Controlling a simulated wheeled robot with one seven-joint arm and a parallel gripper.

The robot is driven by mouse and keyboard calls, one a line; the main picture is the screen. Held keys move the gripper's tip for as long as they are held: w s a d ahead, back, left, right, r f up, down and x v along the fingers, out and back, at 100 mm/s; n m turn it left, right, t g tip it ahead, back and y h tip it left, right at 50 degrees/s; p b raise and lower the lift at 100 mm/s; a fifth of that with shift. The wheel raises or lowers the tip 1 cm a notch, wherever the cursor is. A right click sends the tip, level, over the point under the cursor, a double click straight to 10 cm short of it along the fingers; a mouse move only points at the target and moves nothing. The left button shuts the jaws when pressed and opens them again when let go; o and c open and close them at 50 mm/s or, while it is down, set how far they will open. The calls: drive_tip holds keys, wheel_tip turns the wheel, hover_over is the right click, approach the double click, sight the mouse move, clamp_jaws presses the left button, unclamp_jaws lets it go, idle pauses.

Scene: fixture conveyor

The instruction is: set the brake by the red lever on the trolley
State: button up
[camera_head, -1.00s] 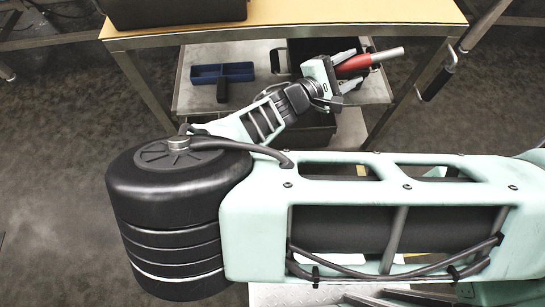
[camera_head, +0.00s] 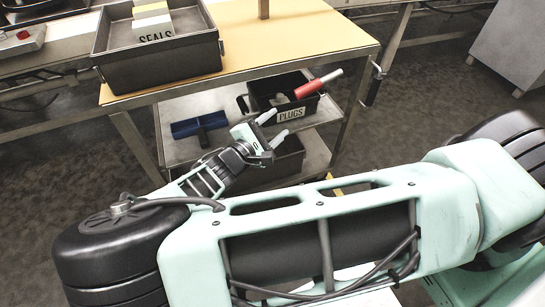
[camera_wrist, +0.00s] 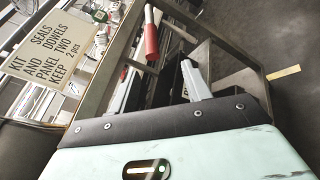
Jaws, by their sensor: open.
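The red lever (camera_head: 309,88) slants up to the right, with a pale grey rod at its far end. It shows beside the trolley's lower shelf (camera_head: 178,150), over the black PLUGS bin. My gripper (camera_head: 276,126) is open and empty, below and left of the lever, apart from it. In the wrist view, the red lever (camera_wrist: 151,42) stands above and between the fingers of my gripper (camera_wrist: 158,88), beyond their tips. The lever's mounting is hard to make out.
The beige trolley top (camera_head: 290,35) carries a dark SEALS tray (camera_head: 160,65). The lower shelf holds the PLUGS bin (camera_head: 290,116) and a blue tray (camera_head: 198,125). A trolley leg (camera_head: 350,110) stands right of the lever. A lettered sign (camera_wrist: 62,50) shows in the wrist view.

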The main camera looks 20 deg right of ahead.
drive_tip(key=s+r+m+g+y+p, duration=0.2)
drive_tip(key=s+m+g+y+p, duration=0.15)
drive_tip(key=s+g, duration=0.5)
drive_tip(key=s+a+r+m+g+y+p, duration=0.1)
drive_tip(key=s+a+r+y, duration=0.4)
drive_tip(key=r, duration=0.5)
drive_tip(key=s+g+y+p, duration=0.1)
drive_tip(key=s+y+p, duration=0.1)
drive_tip(key=shift+s+r+p, duration=0.2)
drive_tip(key=shift+p, duration=0.15)
drive_tip(key=shift+m, duration=0.25)
